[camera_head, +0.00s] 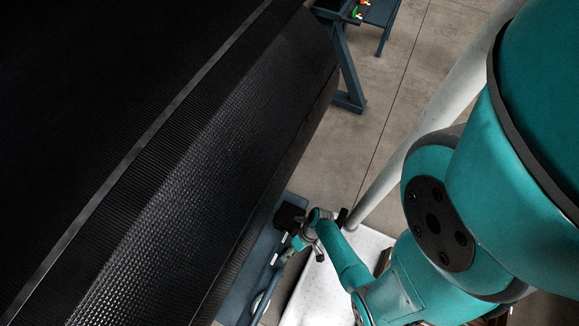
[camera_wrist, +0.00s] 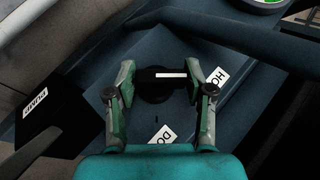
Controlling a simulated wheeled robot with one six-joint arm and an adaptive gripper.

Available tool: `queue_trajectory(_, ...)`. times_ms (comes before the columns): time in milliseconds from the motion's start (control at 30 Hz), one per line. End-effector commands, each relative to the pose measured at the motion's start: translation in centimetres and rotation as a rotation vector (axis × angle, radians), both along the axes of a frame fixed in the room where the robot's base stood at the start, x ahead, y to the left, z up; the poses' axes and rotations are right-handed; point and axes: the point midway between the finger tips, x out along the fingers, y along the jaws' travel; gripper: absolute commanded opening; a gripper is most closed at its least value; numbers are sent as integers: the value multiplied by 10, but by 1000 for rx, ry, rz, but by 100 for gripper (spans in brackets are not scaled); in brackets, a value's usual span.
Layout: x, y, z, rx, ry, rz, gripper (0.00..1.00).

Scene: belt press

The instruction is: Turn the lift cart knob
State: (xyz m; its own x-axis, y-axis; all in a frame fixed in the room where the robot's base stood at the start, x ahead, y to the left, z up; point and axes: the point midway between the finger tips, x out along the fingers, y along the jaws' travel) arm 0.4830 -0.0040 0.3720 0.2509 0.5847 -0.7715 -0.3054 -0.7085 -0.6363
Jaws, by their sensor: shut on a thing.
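The lift cart knob (camera_wrist: 170,75) is black with a white stripe and sits on a dark round base on the blue-grey panel (camera_wrist: 170,45). In the wrist view the stripe lies nearly level, pointing right toward a white label starting "HO" (camera_wrist: 216,80). Another label starting "DO" (camera_wrist: 161,134) is below the knob. My gripper (camera_wrist: 161,73) has a finger on each end of the knob and is shut on it. In the head view my gripper (camera_head: 306,232) is over the blue cart (camera_head: 243,272) at bottom centre; the knob cannot be made out there.
A black box with a label (camera_wrist: 38,112) stands left of the knob. A dark bar (camera_wrist: 240,35) crosses above it. In the head view a large black belt roll (camera_head: 200,170) fills the left. A blue stand (camera_head: 350,85) is at the top. Bare floor (camera_head: 395,100) lies beyond.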

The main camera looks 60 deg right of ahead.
Motion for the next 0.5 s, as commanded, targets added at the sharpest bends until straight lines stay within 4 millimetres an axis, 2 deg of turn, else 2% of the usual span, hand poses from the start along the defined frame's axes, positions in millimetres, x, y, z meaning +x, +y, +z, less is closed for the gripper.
queue_trajectory(167, 1, 0, 1, 36, -1, -18, 18)
queue_trajectory(500, 1, -2, 1, 215, -3, -103, 18)
